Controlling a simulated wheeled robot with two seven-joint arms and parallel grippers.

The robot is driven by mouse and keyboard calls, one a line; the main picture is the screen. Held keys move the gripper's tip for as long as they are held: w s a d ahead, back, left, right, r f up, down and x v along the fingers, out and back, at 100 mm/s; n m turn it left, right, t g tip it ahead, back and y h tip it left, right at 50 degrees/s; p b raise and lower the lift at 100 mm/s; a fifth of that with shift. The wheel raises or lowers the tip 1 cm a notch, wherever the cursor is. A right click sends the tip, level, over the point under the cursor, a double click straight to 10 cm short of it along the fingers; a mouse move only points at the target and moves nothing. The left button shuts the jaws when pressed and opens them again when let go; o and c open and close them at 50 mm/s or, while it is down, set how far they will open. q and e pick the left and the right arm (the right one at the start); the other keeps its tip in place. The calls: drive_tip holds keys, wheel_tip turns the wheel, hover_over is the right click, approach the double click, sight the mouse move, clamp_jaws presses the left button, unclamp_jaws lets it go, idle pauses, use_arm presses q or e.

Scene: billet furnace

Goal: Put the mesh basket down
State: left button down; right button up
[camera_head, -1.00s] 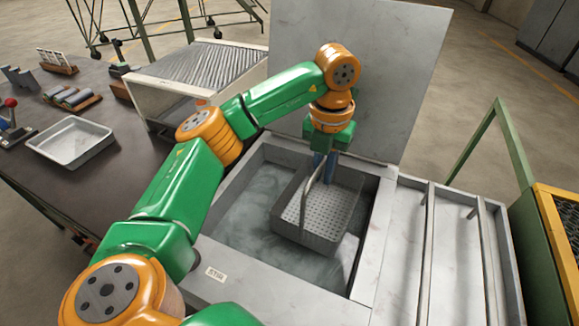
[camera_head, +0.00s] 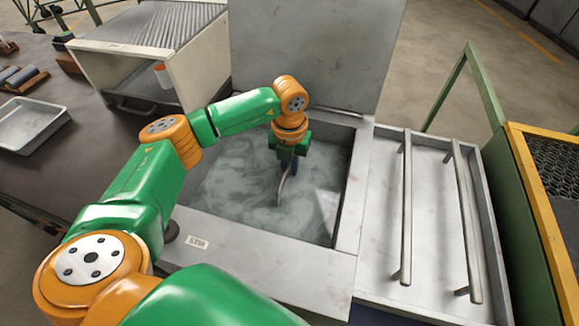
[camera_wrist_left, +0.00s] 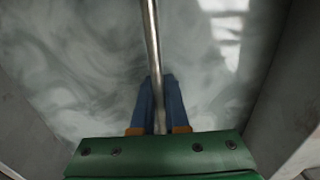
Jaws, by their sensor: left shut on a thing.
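My left gripper (camera_head: 287,168) points down into the grey tank (camera_head: 270,262), low over its cloudy liquid (camera_head: 235,195). It is shut on the mesh basket's thin metal handle (camera_head: 280,189), which runs down into the liquid. In the left wrist view the handle (camera_wrist_left: 151,40) passes between the blue fingers (camera_wrist_left: 159,100). The basket's body is hidden under the murky surface, so I cannot tell whether it touches the tank floor. My right gripper is not in view.
A raised metal panel (camera_head: 315,50) stands behind the tank. A shallow bay with two rails (camera_head: 407,210) adjoins the tank's right side. A ridged-top box (camera_head: 150,25) and a metal tray (camera_head: 62,118) are on the dark table at left.

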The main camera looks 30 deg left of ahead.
use_arm(q)
drive_tip(key=shift+f, duration=0.15)
drive_tip(key=c, duration=0.9)
unclamp_jaws()
wheel_tip(320, 180, up, 12)
drive_tip(key=shift+r+b, duration=0.25)
drive_tip(key=shift+b, duration=0.15)
